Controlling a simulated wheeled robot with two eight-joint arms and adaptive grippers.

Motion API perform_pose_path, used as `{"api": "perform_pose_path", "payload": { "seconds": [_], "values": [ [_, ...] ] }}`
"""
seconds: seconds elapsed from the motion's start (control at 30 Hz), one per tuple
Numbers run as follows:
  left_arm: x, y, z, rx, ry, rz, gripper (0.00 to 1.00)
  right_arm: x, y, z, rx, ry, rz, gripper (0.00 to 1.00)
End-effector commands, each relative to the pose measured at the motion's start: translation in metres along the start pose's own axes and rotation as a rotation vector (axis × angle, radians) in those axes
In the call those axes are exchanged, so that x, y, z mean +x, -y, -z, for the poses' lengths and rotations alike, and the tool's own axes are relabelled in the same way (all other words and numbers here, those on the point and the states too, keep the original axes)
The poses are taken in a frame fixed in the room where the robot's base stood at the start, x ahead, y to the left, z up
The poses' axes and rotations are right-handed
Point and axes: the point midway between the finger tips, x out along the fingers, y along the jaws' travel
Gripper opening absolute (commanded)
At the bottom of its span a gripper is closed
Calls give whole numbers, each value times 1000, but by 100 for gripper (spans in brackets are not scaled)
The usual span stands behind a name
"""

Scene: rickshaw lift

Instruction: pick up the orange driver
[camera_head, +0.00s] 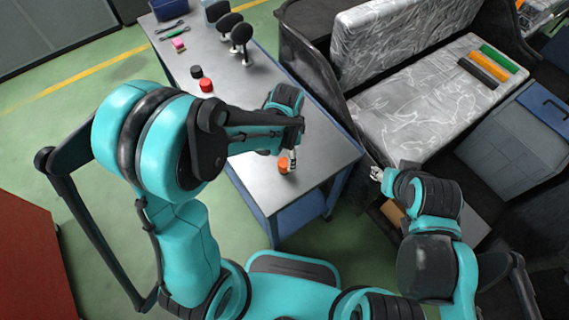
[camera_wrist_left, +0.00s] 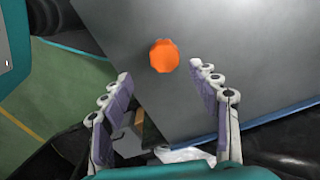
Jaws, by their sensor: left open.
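The orange driver (camera_head: 284,164) stands on the near end of the metal table, seen almost end-on as a round orange shape in the left wrist view (camera_wrist_left: 164,56). My left gripper (camera_wrist_left: 160,76) is open, with its two fingers spread to either side below the driver in that view. Nothing is between the fingers. In the head view the left gripper (camera_head: 291,157) is right beside the driver, partly hidden by its own wrist. My right gripper (camera_head: 378,174) is off the table's right side, small in the picture, its jaws unclear.
The metal table (camera_head: 325,150) runs away to the far left. A red cylinder (camera_head: 206,85), a black cylinder (camera_head: 197,71) and several dark upright items stand farther along. A rickshaw seat (camera_head: 425,110) wrapped in plastic lies right of the table. Bare tabletop surrounds the driver.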

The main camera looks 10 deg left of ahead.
Motion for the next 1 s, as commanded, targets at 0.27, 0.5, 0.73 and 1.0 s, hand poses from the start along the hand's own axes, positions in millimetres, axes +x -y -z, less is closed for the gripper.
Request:
{"api": "perform_pose_path", "payload": {
  "seconds": [0.27,0.5,0.73,1.0],
  "values": [
    [31,3,-2,-3,0,0,61,12,0,-8,0,0,0,40],
    [67,8,-3,-2,-1,1,61,26,0,-19,0,0,0,40],
    [70,7,-4,-3,-1,1,61,26,0,-18,0,0,0,40],
    [70,7,-4,-3,-1,1,2,26,0,-18,0,0,0,40]
  ]
}}
